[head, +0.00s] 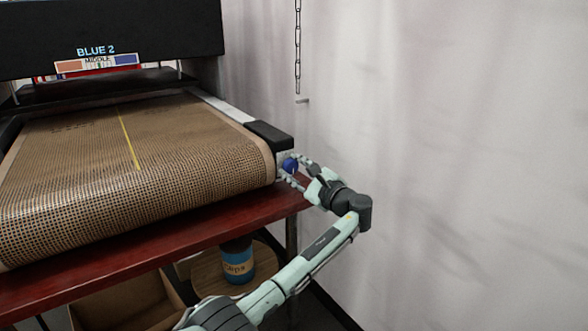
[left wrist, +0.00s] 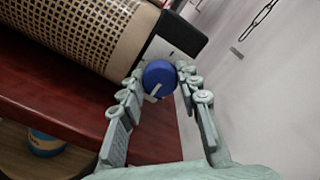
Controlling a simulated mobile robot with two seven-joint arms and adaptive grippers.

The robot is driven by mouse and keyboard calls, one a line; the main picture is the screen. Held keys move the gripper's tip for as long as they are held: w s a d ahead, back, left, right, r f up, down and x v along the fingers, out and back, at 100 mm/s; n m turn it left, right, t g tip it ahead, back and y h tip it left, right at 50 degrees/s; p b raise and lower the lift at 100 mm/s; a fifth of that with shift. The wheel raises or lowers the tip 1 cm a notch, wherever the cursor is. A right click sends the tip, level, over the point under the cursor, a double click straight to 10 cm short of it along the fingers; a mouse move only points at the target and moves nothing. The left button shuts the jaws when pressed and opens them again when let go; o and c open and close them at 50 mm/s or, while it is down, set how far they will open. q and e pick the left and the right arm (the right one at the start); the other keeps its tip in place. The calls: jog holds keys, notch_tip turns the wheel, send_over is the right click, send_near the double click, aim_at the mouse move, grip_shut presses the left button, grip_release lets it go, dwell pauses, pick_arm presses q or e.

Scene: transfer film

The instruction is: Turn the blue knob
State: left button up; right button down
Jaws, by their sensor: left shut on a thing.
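The blue knob (head: 290,165) sits on the end face of the conveyor's side rail, at the right front corner of the machine. My left gripper (head: 297,170) reaches it from the right, with one finger on each side. In the left wrist view the round blue knob (left wrist: 159,78) lies between the fingertips of my left gripper (left wrist: 157,80), which is shut on it. A white mark on the knob's face points to the lower left in that view. My right gripper is not in view.
The mesh conveyor belt (head: 130,160) rests on a dark red table (head: 150,255). A sign (head: 97,55) reads "BLUE 2" and "MIDDLE". A chain (head: 298,45) hangs by the pale curtain. Below are a blue cup-like container (head: 237,262) and a cardboard box (head: 130,305).

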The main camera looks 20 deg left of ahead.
pick_arm(q)
jog(key=o, duration=1.2)
jog(key=shift+c, duration=0.2)
jog(key=v, duration=1.2)
